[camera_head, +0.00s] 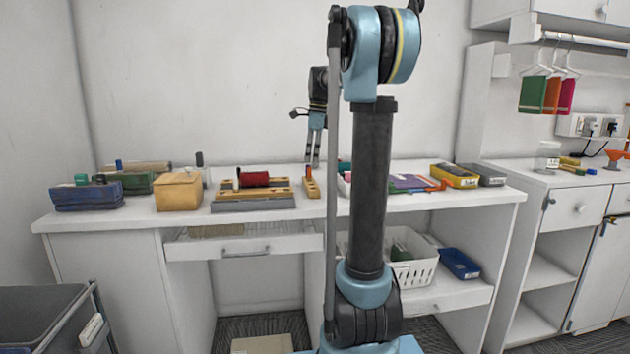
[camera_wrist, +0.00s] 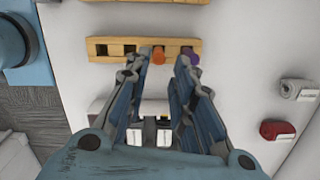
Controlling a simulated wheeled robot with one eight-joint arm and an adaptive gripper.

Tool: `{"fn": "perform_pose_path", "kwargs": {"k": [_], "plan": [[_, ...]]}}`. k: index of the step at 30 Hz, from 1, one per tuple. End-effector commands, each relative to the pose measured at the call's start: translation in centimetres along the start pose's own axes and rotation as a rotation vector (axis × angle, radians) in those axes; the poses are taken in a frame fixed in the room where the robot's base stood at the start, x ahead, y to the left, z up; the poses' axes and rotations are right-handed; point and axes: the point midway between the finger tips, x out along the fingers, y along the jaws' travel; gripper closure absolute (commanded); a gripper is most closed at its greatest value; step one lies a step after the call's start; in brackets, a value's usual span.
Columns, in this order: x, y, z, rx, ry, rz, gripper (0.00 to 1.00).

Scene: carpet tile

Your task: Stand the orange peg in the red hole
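The orange peg (camera_wrist: 158,56) stands in a narrow wooden block (camera_wrist: 110,42) with several dark holes, in the wrist view. A purple peg (camera_wrist: 193,57) stands to its right in the same block. My gripper (camera_wrist: 166,58) is open and empty, its fingertips near the orange peg, which lies nearer the left finger. In the head view my gripper (camera_head: 313,164) points down above the small wooden block (camera_head: 312,188), with the orange peg (camera_head: 308,171) just below. A reddish-brown patch shows between the two pegs; I cannot tell whether it is the red hole.
A red spool (camera_head: 255,180) sits on a wooden rack left of the block. Trays and flat coloured items (camera_head: 408,183) lie right. In the wrist view a red-topped thing (camera_wrist: 277,130) lies at right.

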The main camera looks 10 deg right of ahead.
Motion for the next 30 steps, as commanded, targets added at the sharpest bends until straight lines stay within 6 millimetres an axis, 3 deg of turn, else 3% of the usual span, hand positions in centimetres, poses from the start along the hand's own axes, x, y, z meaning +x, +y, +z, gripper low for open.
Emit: {"fn": "perform_pose_path", "kwargs": {"k": [8,18,27,30], "plan": [[1.7,0.0,0.1,-0.001,0.0,0.0,0.77],[5.7,0.1,0.3,-0.001,0.0,0.0,0.77],[6.1,0.1,0.3,0.0,0.0,0.0,0.77],[6.1,0.1,0.3,0.0,0.0,0.0,0.94]]}}
